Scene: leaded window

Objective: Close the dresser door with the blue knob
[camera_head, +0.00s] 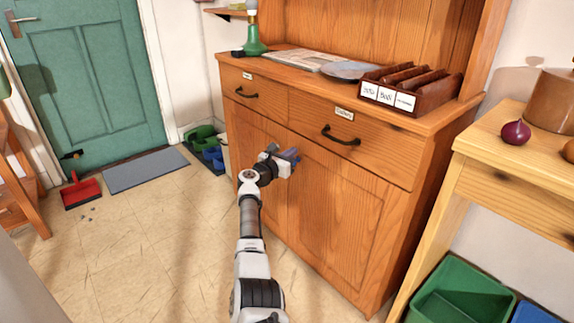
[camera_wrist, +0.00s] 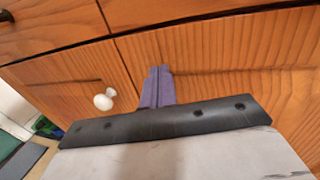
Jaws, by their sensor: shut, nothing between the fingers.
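The wooden dresser (camera_head: 395,150) has two lower doors under its drawers. The right door (camera_head: 335,215) looks flush or nearly flush with the front; it also fills the right of the wrist view (camera_wrist: 235,85). The left door (camera_head: 250,140) is partly hidden by my arm and also looks nearly flush; in the wrist view it carries a white knob (camera_wrist: 104,100). No blue knob shows in either view; my gripper may hide it. My gripper (camera_head: 291,157) is shut and empty in front of the doors near their meeting edge; its purple-grey fingers (camera_wrist: 158,87) point at the right door.
Two drawers with dark handles (camera_head: 341,136) sit above the doors. A pale wooden table (camera_head: 510,165) with an onion (camera_head: 515,132) stands close at right, above a green crate (camera_head: 460,292). A red dustpan (camera_head: 81,192) lies at left. The floor before the dresser is mostly clear.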

